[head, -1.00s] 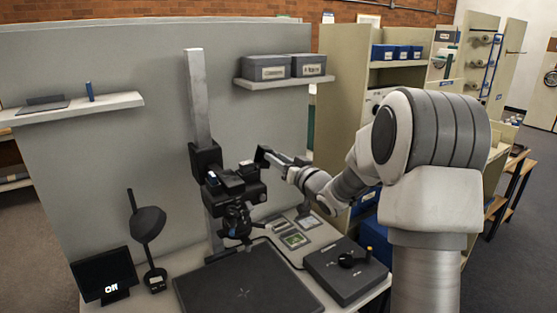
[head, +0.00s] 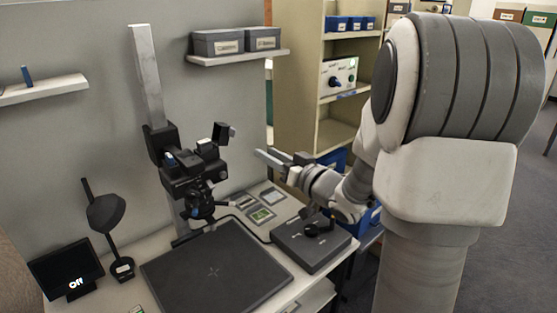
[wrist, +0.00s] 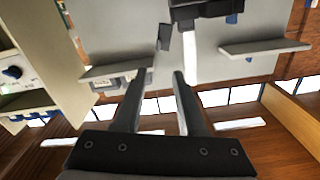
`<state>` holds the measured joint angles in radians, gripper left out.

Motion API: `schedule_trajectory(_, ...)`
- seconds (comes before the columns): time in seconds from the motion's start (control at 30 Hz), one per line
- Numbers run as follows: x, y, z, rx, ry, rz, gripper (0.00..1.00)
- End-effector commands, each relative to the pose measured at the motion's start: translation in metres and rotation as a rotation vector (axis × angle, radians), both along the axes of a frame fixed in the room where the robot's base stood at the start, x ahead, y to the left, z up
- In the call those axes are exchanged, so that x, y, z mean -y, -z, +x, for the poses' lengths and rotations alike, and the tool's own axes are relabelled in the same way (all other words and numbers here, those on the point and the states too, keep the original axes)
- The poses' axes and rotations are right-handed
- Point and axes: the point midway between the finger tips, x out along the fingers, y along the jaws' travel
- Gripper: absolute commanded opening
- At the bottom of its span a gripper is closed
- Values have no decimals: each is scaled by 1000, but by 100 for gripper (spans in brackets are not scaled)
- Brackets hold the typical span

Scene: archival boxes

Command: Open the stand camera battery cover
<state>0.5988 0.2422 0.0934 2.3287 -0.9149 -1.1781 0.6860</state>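The stand camera (head: 188,172) is a dark body on an upright grey column, above the black copy board. A small dark flap (head: 222,132), apparently the battery cover, stands up and out at the camera's right side. In the wrist view the flap (wrist: 163,37) shows just beyond my fingers, beside the camera (wrist: 205,9) at the top edge. My gripper (head: 264,156) is to the right of the camera, apart from it and the flap. In the wrist view my gripper (wrist: 160,73) has its fingers spread with nothing between them.
The black board (head: 215,270) lies on the table, with small cards (head: 262,215) behind it. A lamp (head: 106,213) and a screen reading "Off" (head: 66,273) are at left. A shelf with grey boxes (head: 238,55) is behind.

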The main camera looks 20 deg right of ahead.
Motion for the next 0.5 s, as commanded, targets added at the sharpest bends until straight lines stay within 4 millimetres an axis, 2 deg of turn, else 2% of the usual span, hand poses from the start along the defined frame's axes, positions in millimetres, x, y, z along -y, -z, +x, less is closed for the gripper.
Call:
schedule_trajectory(0.1, 6, 0, -16, 0, 2, 0, 40)
schedule_trajectory(0.2, 8, 0, -24, -1, 2, 1, 40)
schedule_trajectory(0.5, 9, 0, -27, 0, -1, 0, 40)
